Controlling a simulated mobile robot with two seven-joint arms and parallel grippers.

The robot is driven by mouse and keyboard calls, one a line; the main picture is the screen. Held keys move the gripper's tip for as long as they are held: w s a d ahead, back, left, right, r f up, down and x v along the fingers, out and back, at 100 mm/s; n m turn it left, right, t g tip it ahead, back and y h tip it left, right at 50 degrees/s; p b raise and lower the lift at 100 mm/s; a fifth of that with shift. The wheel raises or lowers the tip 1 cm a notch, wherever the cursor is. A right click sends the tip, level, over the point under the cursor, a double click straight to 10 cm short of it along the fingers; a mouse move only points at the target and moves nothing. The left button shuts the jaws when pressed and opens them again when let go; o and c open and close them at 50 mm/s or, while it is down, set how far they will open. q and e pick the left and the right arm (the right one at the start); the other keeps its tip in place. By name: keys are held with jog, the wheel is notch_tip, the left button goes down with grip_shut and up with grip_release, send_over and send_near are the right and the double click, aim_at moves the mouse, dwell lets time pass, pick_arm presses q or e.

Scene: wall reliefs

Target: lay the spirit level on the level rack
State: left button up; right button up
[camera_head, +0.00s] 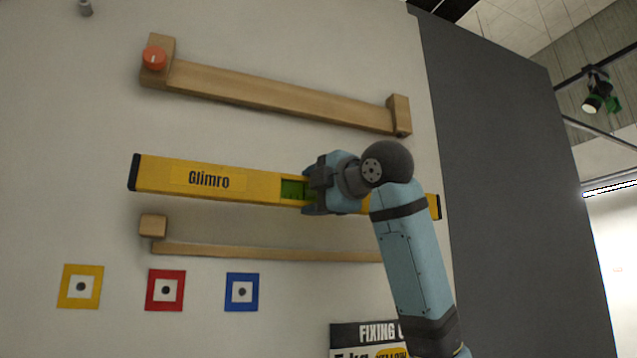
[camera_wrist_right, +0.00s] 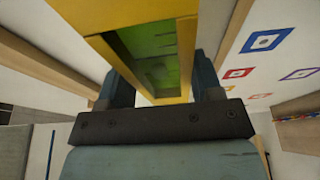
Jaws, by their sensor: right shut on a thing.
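The yellow spirit level (camera_head: 212,181), marked "Glimro", with black end caps and a green window, is in front of the wall, tilting slightly down to the right. My right gripper (camera_head: 312,190) is shut on it right of the green window; the wrist view shows its fingers on both sides of the level (camera_wrist_right: 135,50). An upper wooden rail (camera_head: 270,92) with end blocks is above the level. A lower wooden rail (camera_head: 260,252) with a left end block is below it; my arm hides its right end. I cannot tell which rail is the level rack. My left gripper is out of view.
Yellow (camera_head: 69,286), red (camera_head: 152,290) and blue (camera_head: 232,292) square markers are on the wall below. A "FIXING" sign (camera_head: 345,335) is partly behind my arm. A dark panel (camera_head: 490,170) stands at the right.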

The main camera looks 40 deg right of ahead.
aim_at(291, 213)
jog(key=shift+w+d+r+p, duration=0.1)
jog(key=shift+w+d+p, duration=0.15)
jog(key=shift+w+p, duration=0.55)
jog(key=shift+w+d, duration=0.15)
jog(key=shift+w, duration=0.7)
jog(key=shift+w+d+p, duration=0.2)
jog(key=shift+w+p, duration=0.6)
jog(key=shift+p, duration=0.05)
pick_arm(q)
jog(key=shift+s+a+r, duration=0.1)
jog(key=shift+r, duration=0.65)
pick_arm(e)
jog(key=shift+w+d, duration=0.1)
jog(key=shift+w, duration=0.35)
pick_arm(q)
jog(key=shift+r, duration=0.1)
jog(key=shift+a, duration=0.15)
pick_arm(e)
jog(key=shift+f, duration=0.6)
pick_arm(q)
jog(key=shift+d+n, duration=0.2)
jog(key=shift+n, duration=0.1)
pick_arm(e)
jog(key=shift+f, duration=0.25)
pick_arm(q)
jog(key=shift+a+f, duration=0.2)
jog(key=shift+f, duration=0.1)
pick_arm(e)
jog(key=shift+f, duration=0.25)
